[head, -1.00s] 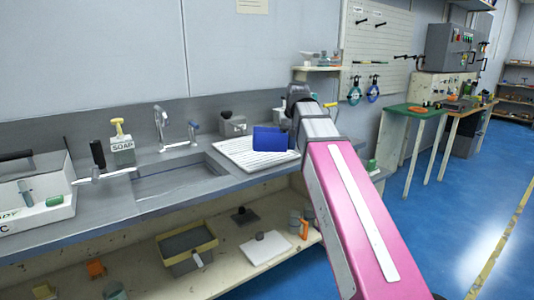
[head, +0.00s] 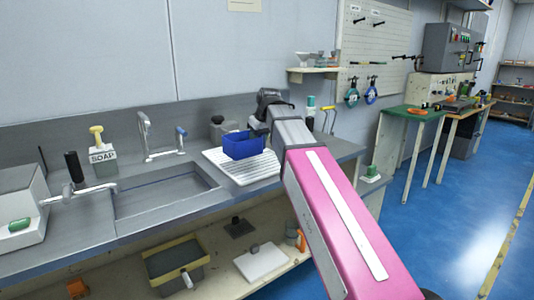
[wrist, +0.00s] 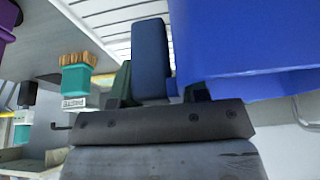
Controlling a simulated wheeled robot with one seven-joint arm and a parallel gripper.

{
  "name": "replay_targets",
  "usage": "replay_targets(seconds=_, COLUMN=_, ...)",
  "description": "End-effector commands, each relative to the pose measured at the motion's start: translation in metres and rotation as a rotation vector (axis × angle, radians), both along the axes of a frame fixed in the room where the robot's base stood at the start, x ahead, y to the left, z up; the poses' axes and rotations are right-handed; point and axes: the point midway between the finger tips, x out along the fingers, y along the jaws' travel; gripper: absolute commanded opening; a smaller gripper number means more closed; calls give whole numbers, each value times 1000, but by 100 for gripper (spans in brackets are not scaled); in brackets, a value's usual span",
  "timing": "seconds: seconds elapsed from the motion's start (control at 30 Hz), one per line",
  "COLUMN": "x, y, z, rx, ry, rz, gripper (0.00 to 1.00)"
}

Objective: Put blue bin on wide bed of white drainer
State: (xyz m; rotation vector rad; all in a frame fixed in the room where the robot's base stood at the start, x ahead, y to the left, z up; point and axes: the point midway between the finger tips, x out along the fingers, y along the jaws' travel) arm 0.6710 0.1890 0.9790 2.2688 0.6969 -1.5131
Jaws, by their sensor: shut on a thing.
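The blue bin (head: 243,146) is at the white drainer (head: 218,160), over its ribbed bed on the counter right of the sink. It looks roughly upright, with its open top showing. Whether its base touches the bed cannot be told. My gripper (head: 262,130) is at the bin's right side, partly hidden by my arm. In the wrist view my gripper (wrist: 155,88) is shut on a blue upright part of the bin, and the bin's wall (wrist: 240,45) fills the upper right. The drainer's white ribs (wrist: 110,15) show behind it.
The sink (head: 165,190) with taps and a soap holder (head: 103,160) lies left of the drainer. A grey container (head: 222,130) stands behind the bin. A green brush (wrist: 76,75) shows in the wrist view. A small wall shelf (head: 315,72) is above right.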

Motion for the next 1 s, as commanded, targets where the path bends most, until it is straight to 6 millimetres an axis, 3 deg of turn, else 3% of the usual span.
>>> replay_targets(seconds=0.13, x=20, y=-23, z=-17, rx=0, ry=1, rz=-3, gripper=0)
replay_targets(seconds=0.33, x=33, y=-37, z=-29, rx=0, ry=0, rz=-1, gripper=0)
replay_targets(seconds=0.53, x=33, y=-39, z=-39, rx=0, ry=0, rz=-1, gripper=0)
replay_targets(seconds=0.8, x=33, y=-39, z=-70, rx=0, ry=1, rz=-2, gripper=0)
replay_targets(seconds=1.0, x=33, y=-39, z=-71, rx=0, ry=0, rz=-1, gripper=0)
